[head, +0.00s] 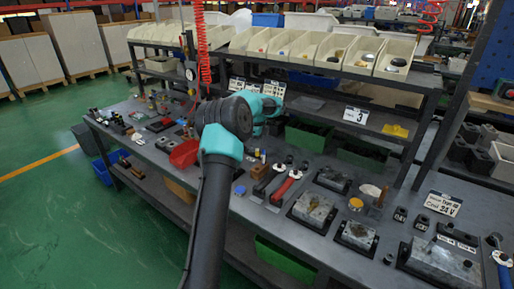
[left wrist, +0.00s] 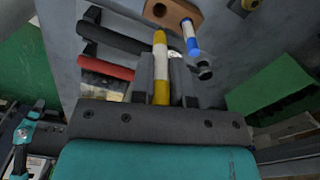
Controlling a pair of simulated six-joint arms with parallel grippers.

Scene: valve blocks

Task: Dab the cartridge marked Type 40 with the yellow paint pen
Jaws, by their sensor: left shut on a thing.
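My left gripper (left wrist: 161,72) is shut on the yellow-and-white paint pen (left wrist: 161,50), which stands between its two grey fingers in the left wrist view. In the head view the teal left gripper (head: 265,108) is over the back of the bench; its fingertips are mostly hidden by the arm. A blue-and-white pen (left wrist: 189,36) is beside the held pen, apart from it. Small black labelled blocks (head: 400,214), (head: 422,222) stand at the right of the bench; their lettering is too small to read surely. My right gripper does not show.
A sign (head: 437,205) with "24 V" stands among the blocks. Metal valve blocks (head: 314,210) lie on the front right. Red and black handled tools (head: 285,188) lie nearer the middle. A wooden block (left wrist: 172,12) is beside the pens. Shelf bins (head: 300,48) rise behind.

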